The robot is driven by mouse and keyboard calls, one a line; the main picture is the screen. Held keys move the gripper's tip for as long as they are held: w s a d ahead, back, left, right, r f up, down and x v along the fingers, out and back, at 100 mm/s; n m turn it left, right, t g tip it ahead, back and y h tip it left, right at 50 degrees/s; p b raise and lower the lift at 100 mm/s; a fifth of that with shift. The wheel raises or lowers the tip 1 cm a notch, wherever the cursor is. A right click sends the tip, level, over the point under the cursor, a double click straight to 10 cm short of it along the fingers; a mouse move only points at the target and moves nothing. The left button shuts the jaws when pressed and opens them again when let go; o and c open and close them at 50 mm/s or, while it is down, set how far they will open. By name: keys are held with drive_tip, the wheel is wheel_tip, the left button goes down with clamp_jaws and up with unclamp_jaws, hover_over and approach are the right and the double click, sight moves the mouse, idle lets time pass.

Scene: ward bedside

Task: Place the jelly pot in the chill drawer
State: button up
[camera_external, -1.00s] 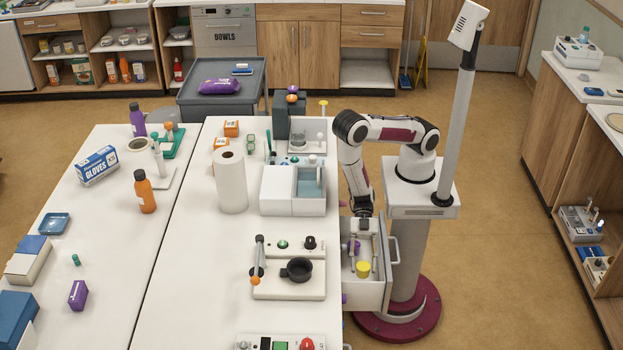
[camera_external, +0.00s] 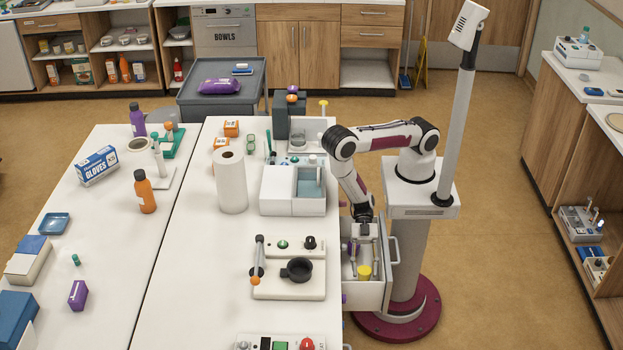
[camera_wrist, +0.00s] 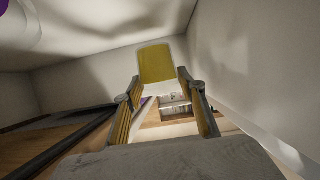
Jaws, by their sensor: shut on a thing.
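The jelly pot (camera_external: 364,272) shows as a small yellow pot inside the open drawer. In the wrist view the pot (camera_wrist: 157,64) is yellow with a pale band, between the two fingertips. My gripper (camera_external: 363,262) reaches down into the drawer and is shut on the pot. The chill drawer (camera_external: 365,298) is pulled out at the right side of the white table, with its handle on the right. I cannot tell whether the pot touches the drawer floor.
A purple item (camera_external: 351,246) lies near the drawer's left wall, partly hidden by my gripper. The drawer walls stand close around my fingers. A white station with a black cup (camera_external: 299,270) stands on the table to the left.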

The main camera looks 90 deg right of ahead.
sight(364, 265)
drive_tip(key=shift+f, duration=0.1)
drive_tip(key=shift+f, duration=1.4)
drive_tip(key=shift+f, duration=0.15)
drive_tip(key=o, duration=1)
drive_tip(key=shift+v, duration=1.45)
drive_tip(key=shift+r, duration=3.65)
